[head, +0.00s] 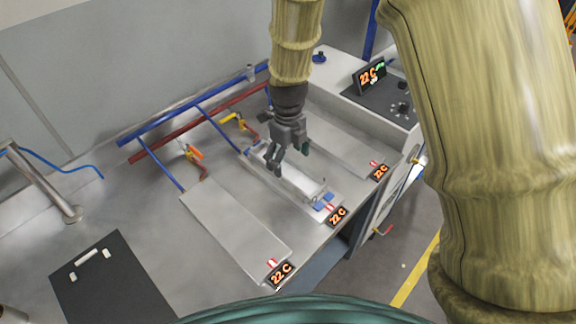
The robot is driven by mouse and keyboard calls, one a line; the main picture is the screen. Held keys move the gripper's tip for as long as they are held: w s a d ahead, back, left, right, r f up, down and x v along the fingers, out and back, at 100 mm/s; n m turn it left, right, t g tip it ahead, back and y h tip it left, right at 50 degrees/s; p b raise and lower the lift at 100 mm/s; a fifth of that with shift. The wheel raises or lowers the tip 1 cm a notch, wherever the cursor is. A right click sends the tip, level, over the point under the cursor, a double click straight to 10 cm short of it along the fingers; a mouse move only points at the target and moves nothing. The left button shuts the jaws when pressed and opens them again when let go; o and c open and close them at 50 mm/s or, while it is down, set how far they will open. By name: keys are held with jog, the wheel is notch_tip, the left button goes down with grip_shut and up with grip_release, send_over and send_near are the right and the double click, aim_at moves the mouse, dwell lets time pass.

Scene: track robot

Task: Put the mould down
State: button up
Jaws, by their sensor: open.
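The mould (298,185) looks like a pale, long metal piece with a small wire-like part at its near end. It lies on the middle of three grey plates (262,181), with blue pieces (324,202) at the plate's near end. My gripper (287,158) is open and points down over the far half of the mould. Its fingers hide part of the mould. I cannot tell whether a finger touches it.
An empty plate (228,222) lies left, another (345,145) right. Displays (281,274) reading 22 C stand at the plates' near ends. Blue (190,110) and red pipes (170,142) run behind. A black board (105,285) lies front left.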

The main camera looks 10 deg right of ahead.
aim_at(288, 172)
notch_tip(288, 172, up, 8)
jog(key=b, duration=0.1)
jog(key=shift+f, duration=0.25)
